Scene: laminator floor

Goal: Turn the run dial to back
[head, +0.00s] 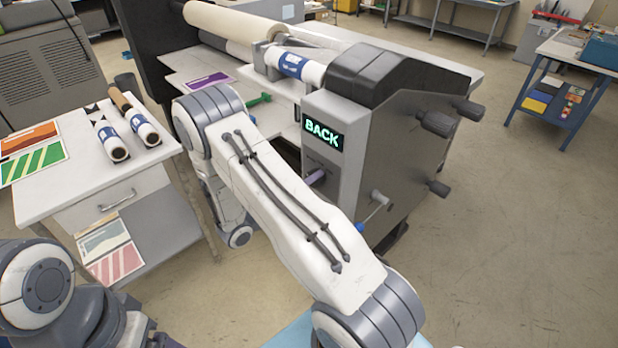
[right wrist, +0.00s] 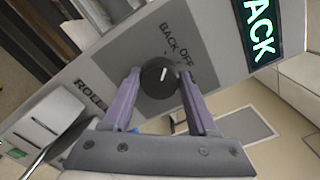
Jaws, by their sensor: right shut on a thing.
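The run dial (right wrist: 160,80) is a round black knob with a short white pointer mark, on the grey panel of the laminator (head: 345,110). Printed words BACK and OFF stand above it in the right wrist view, and part of a word, ROLL, to its left. My right gripper (right wrist: 159,73) has its purple fingers on both sides of the dial and is shut on it. The lit display (head: 322,135) reads BACK in green. My left gripper is out of view.
A side table (head: 110,185) with blue-and-white rolls and printed sheets stands at the left. A lever with a blue tip (head: 372,212) and black knobs (head: 438,124) stick out of the machine. The floor to its right is clear.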

